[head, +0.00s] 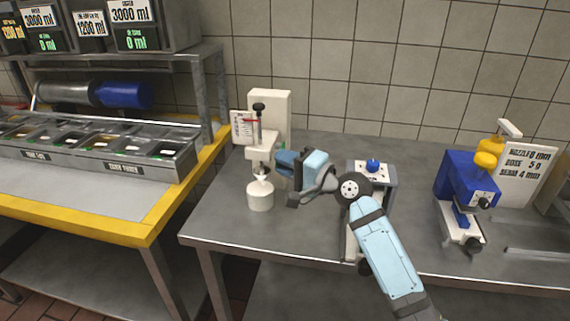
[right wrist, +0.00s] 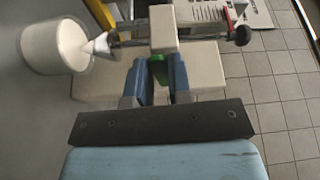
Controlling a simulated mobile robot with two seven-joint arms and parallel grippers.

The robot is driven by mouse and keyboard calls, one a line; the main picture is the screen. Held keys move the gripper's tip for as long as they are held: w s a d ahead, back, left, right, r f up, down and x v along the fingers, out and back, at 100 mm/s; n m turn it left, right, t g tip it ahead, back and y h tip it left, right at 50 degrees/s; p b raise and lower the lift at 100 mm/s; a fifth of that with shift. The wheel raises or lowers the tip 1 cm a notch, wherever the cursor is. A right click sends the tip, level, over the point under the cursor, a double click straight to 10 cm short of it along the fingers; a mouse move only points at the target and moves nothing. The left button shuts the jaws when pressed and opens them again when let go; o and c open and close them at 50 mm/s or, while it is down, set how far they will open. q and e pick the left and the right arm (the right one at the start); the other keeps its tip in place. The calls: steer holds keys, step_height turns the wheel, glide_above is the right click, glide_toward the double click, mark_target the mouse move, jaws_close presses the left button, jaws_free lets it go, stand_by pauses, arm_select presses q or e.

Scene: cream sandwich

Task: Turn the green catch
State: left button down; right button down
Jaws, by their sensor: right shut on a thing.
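The green catch (right wrist: 157,67) shows in the right wrist view as a small green piece between the blue fingers, at the cream block of a white machine. My right gripper (right wrist: 159,82) is shut on it. In the head view my right gripper (head: 284,163) reaches the right side of the white machine (head: 283,108), and the catch is hidden there. A white cup (head: 260,197) stands below the machine's nozzle; it also shows in the right wrist view (right wrist: 52,47). My left gripper is not in view.
A blue machine with yellow parts (head: 462,180) stands at the right of the grey table (head: 225,225). A small white device with a blue knob (head: 373,164) sits partly behind my right arm. A yellow-edged counter (head: 120,226) with food bins is at the left. A tiled wall closes the back.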

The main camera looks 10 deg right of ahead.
steer(key=c, duration=1)
jaws_free()
steer(key=shift+c, duration=0.2)
steer(key=v, duration=1.4)
steer(key=shift+a, duration=0.1)
